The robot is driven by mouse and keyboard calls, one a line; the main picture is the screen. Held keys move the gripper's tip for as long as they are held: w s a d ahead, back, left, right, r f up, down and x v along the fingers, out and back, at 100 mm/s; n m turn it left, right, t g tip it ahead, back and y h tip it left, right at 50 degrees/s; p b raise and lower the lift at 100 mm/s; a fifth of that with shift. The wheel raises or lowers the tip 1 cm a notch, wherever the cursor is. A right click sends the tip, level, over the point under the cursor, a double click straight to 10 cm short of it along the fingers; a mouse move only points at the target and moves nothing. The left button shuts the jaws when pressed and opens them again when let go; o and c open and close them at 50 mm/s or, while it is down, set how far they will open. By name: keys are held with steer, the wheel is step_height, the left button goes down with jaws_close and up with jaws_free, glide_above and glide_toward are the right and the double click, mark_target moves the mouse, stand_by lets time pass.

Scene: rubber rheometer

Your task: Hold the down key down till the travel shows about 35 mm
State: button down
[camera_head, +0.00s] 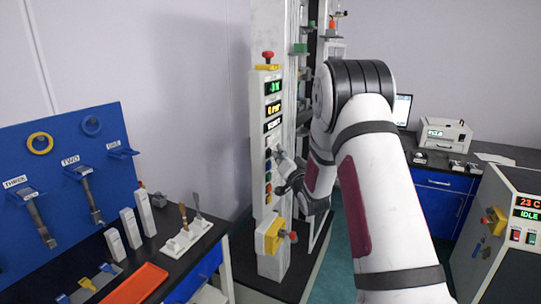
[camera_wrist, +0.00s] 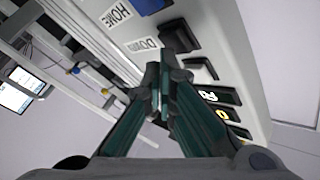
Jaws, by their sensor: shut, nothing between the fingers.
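The tall grey control column (camera_head: 265,165) stands in the middle of the head view, with green, amber and white readouts (camera_head: 273,107) near its top. Their figures are too small to read. In the wrist view, the DOWN label (camera_wrist: 146,45) is beside a dark key (camera_wrist: 180,36). My gripper (camera_wrist: 159,78) is shut and empty, its fingertips close to that key and label. I cannot tell whether they touch the key. In the head view, my gripper (camera_head: 279,157) is at the column's key row, partly hiding it.
A HOME label (camera_wrist: 117,14) and blue key (camera_wrist: 150,5) lie beyond the DOWN key, and another dark key (camera_wrist: 202,68) is nearer the readouts. A red-topped stop button (camera_head: 267,57) and a yellow box (camera_head: 270,236) project from the column. A tool bench (camera_head: 200,250) stands left.

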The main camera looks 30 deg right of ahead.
steer(key=shift+w+a, duration=0.35)
stand_by(2.4)
stand_by(1.0)
steer(key=shift+s+d, duration=0.55)
steer(key=shift+s, duration=0.15)
steer(key=shift+d+p, duration=0.1)
steer(key=shift+p, duration=0.2)
steer(key=s+d+p, duration=0.1)
steer(key=s, duration=0.1)
steer(key=s+d+p, duration=0.1)
steer(key=s+d, duration=0.1)
stand_by(0.9)
